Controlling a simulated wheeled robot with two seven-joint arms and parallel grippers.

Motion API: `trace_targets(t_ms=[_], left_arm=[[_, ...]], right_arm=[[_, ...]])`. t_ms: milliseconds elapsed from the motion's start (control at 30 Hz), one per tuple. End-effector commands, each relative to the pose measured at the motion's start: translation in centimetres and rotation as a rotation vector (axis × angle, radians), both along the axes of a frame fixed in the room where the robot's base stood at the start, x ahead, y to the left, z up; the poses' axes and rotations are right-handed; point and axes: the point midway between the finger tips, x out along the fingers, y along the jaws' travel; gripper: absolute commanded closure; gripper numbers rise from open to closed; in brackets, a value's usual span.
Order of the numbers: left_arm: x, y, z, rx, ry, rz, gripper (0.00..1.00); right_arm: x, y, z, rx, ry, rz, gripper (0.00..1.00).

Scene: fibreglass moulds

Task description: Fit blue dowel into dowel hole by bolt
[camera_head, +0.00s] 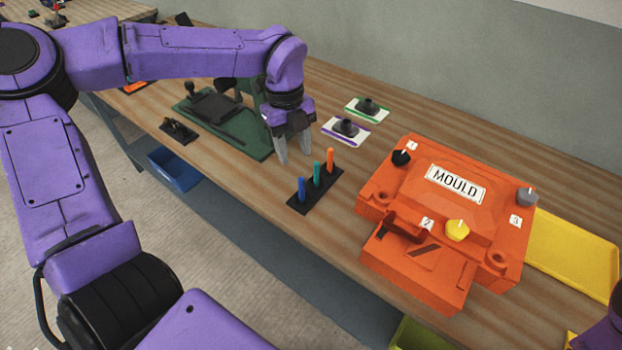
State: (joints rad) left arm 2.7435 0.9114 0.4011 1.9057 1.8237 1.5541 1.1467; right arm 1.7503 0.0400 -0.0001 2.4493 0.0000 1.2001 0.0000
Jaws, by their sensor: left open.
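The blue dowel (301,188) stands upright in a black holder (297,206), at the near end of a row with a teal dowel (317,175) and an orange dowel (330,160). My left gripper (295,157) points down with its fingers apart and empty. It appears just behind the dowel row, apart from the blue dowel. The orange mould (392,252) sits on the bench to the right, with black, yellow and grey knobs on top. A round recess (497,258) shows at its right front corner. I cannot tell which hole is by a bolt. My right gripper is out of view.
A green board (250,146) with dark tooling lies behind my left gripper. Two small cards (367,108) with black knobs lie behind the dowels. A yellow tray (572,257) is right of the mould. The bench's front edge runs close to the holder.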

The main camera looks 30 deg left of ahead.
Motion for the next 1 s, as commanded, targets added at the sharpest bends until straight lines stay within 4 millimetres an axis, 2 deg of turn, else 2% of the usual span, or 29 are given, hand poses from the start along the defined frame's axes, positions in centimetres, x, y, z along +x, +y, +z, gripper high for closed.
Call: trace_targets(t_ms=[100,333,500,600,800,933,967,1000], left_arm=[[0.1,-0.9,-2.2,0.001,0.006,-0.015,0.54],[0.3,-1.8,-5.1,0.001,0.008,-0.024,0.54],[0.3,-2.2,-8.2,0.001,0.005,-0.021,0.54],[0.2,-2.2,-9.0,0.0,0.002,-0.019,0.54],[0.2,-2.2,-9.1,0.0,0.0,-0.017,0.54],[0.2,-2.2,-9.1,0.0,0.0,-0.018,0.96],[0.2,-2.2,-9.1,0.0,0.0,-0.018,1.0],[0.2,-2.2,-9.1,0.0,0.0,-0.018,1.0]], right_arm=[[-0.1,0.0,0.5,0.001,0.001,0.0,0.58],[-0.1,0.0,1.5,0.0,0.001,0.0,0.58],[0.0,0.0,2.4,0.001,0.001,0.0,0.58],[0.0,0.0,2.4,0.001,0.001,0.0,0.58],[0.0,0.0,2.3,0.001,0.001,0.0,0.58],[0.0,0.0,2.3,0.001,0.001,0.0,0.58],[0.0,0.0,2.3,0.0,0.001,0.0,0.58],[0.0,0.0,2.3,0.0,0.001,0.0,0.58]])
